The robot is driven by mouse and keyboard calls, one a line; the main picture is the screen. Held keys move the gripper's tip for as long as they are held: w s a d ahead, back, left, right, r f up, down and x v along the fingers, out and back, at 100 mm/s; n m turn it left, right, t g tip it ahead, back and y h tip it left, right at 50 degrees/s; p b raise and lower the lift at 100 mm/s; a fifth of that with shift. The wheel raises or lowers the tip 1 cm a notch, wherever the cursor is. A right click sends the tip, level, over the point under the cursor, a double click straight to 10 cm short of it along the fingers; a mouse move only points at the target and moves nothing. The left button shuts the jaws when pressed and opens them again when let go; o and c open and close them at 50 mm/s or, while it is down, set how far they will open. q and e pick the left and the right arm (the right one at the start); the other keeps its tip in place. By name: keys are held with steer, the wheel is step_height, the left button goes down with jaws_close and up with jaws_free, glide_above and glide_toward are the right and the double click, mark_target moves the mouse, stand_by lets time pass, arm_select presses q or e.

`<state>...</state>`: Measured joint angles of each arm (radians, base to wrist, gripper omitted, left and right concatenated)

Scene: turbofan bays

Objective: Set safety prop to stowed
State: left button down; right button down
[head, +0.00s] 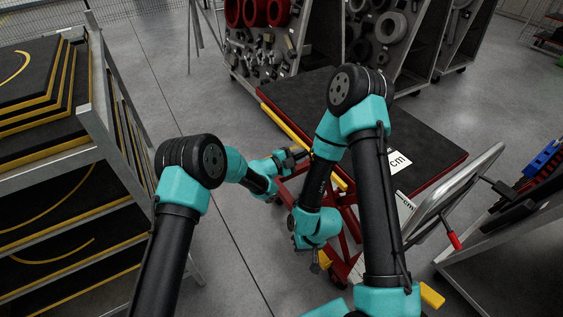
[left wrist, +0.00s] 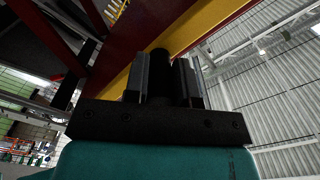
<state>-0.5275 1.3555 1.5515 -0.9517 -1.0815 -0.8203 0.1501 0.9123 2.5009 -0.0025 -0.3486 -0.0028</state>
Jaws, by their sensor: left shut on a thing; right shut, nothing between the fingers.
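A yellow bar (head: 284,122), which looks like the safety prop, runs along the near left edge of the red lift table (head: 436,178). In the left wrist view a yellow beam (left wrist: 208,22) runs diagonally beside a dark red one. My left gripper (head: 298,156) is at the table's left side, close to the yellow bar. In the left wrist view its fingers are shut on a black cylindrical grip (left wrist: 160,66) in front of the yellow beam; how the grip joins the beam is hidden. My right gripper (head: 318,263) is shut and empty, lower down near the table's red frame.
A rack with black, yellow-edged panels (head: 60,150) stands at the left. Shelves with red and dark rings (head: 265,45) stand behind the table. A silver push handle (head: 462,180) with a red grip rises at the table's right. Grey floor (head: 240,240) between rack and table is clear.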

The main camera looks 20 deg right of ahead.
arm_select(q)
steer(key=shift+w+r, duration=0.1)
steer(key=shift+r, duration=0.35)
steer(key=c, duration=0.9)
jaws_free()
steer(key=shift+c, duration=0.2)
steer(key=shift+f, duration=0.1)
steer(key=s+a, duration=0.3)
steer(key=a, duration=1.4)
steer(key=shift+a, duration=0.1)
